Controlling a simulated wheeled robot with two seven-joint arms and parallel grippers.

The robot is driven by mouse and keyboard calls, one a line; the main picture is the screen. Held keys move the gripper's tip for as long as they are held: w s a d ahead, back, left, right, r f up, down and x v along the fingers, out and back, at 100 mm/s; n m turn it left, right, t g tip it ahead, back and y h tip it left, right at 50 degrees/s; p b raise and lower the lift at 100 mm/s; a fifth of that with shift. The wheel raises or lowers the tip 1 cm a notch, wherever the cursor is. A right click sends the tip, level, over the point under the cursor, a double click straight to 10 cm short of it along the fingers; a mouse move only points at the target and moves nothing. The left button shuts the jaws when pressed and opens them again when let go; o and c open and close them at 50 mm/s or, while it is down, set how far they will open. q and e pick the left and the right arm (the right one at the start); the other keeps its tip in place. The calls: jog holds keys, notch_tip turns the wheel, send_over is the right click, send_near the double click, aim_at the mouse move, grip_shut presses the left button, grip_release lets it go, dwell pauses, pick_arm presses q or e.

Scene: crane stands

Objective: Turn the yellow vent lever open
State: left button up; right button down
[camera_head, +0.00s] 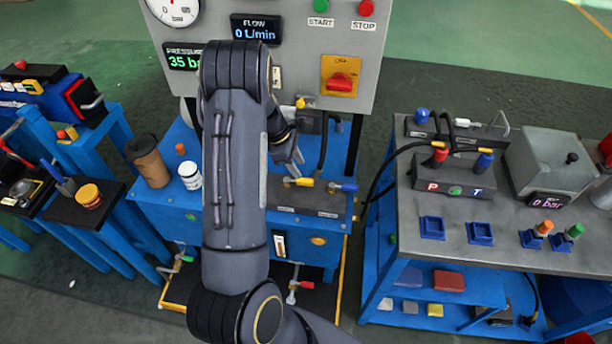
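The yellow lever (300,182) lies on the dark top of the blue bench in the middle, pointing left from its fitting. A blue lever (343,187) sits just to its right. My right gripper is not in view.
A panel (300,50) with a gauge, displays and a red switch (341,81) stands behind the bench. A brown cup (148,161) and a white jar (190,175) stand left of my arm. A hose (323,145) rises near the levers. A second bench (480,260) is at right.

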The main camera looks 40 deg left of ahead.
aim_at(306, 180)
pick_arm(q)
jog(key=x, duration=0.6)
jog(key=shift+d, duration=0.1)
jog(key=shift+c, duration=0.4)
grip_shut()
